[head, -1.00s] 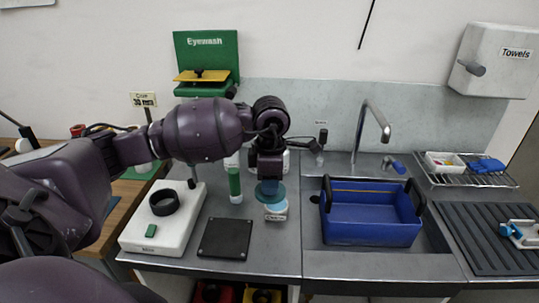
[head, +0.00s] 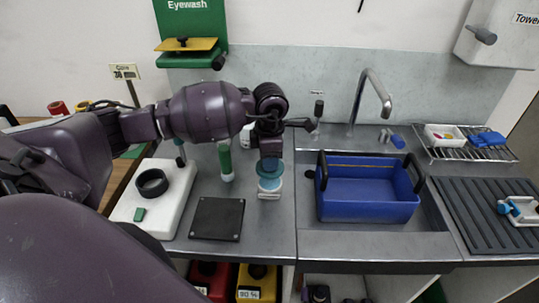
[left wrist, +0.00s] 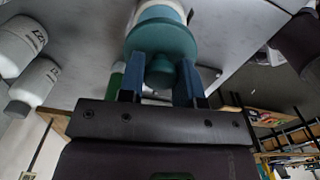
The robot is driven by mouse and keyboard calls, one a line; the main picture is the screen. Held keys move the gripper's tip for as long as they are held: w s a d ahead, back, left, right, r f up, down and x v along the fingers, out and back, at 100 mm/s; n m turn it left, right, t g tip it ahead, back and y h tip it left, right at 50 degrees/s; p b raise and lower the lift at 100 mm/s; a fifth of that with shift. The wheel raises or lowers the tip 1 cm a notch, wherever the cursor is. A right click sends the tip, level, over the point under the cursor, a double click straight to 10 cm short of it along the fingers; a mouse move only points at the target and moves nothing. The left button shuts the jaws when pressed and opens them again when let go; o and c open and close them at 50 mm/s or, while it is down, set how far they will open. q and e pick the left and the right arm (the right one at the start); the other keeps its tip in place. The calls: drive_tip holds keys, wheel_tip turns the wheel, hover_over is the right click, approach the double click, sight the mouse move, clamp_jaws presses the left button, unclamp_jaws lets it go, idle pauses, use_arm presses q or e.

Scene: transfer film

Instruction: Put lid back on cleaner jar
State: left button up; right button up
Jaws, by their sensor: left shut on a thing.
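The teal lid (head: 262,172) is in my left gripper (head: 269,164), whose blue fingers are shut on its knob. In the left wrist view the round lid (left wrist: 160,38) and its knob (left wrist: 160,72) show between the fingers (left wrist: 160,82). The cleaner jar (head: 270,190), white with a pale blue band, stands on the steel counter right under the lid. Its top (left wrist: 160,12) also shows in the wrist view, mostly behind the lid. I cannot tell whether lid and jar touch. My right gripper is not in view.
A green and white tube (head: 226,162) stands left of the jar. A black square plate (head: 216,218) and a white device with a black ring (head: 152,183) are in front left. A blue bin (head: 366,200) sits in the sink at right, below the faucet (head: 372,95).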

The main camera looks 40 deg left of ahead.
use_arm(q)
wheel_tip(320, 180, down, 2)
drive_tip(key=shift+f+b, duration=0.2)
drive_tip(key=shift+b, duration=0.3)
drive_tip(key=shift+f+b, duration=0.5)
drive_tip(key=shift+f, duration=0.15)
drive_tip(key=shift+f+b, duration=0.3)
drive_tip(key=shift+f, duration=0.1)
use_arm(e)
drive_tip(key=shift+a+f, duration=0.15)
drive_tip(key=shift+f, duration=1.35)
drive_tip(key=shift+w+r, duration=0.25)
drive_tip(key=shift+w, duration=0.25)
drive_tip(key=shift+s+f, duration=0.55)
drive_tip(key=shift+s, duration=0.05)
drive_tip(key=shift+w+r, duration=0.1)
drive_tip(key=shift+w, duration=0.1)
